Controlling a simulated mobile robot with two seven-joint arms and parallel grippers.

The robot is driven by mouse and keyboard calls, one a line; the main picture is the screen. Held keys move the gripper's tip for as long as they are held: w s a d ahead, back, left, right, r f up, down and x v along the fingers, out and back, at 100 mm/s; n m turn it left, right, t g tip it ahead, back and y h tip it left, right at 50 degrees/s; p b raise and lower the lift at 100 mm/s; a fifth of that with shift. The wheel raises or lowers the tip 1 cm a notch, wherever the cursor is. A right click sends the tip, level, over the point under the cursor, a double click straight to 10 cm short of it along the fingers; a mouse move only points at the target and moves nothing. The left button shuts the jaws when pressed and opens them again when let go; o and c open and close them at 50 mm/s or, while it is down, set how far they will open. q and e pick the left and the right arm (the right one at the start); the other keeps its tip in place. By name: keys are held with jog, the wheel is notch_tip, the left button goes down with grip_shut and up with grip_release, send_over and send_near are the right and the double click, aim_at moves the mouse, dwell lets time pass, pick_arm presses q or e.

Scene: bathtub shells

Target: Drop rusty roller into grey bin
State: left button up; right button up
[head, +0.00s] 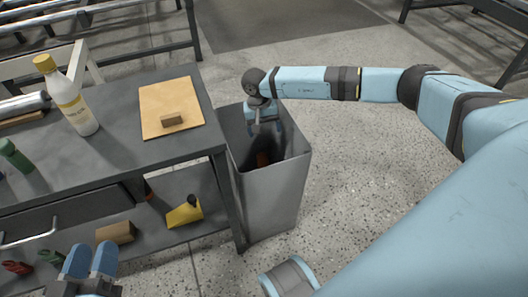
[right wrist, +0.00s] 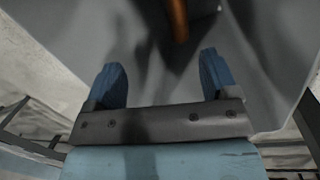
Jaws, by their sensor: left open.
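The grey bin (head: 272,200) stands on the floor at the right end of the workbench, open at the top. A rusty brown-orange piece, which looks like the roller (head: 262,159), is down inside the bin. It also shows at the top of the right wrist view (right wrist: 178,20), apart from the fingers; the rest of it is out of frame. My right gripper (head: 265,129) points down at the bin's mouth, its blue fingers (right wrist: 162,78) spread and empty. My left gripper (head: 90,262) is open at the lower left, in front of the bench's lower shelf.
The workbench (head: 95,165) holds a white bottle with a yellow cap (head: 70,97), a green bottle (head: 14,155) and a wooden board with a small block (head: 172,120). A yellow object (head: 184,213) and a cardboard box (head: 116,233) lie on its lower shelf. Floor right of the bin is clear.

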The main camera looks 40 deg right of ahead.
pick_arm(q)
notch_tip(320, 180, up, 6)
jog(key=t+p, duration=0.2)
jog(key=p, duration=0.2)
jog(key=shift+s+a+n, duration=0.15)
jog(key=shift+a+n, duration=0.1)
jog(key=shift+n, duration=0.05)
pick_arm(e)
notch_tip(320, 180, up, 14)
jog(key=w+a, duration=0.1)
jog(key=w, duration=0.1)
jog(key=shift+f, duration=0.2)
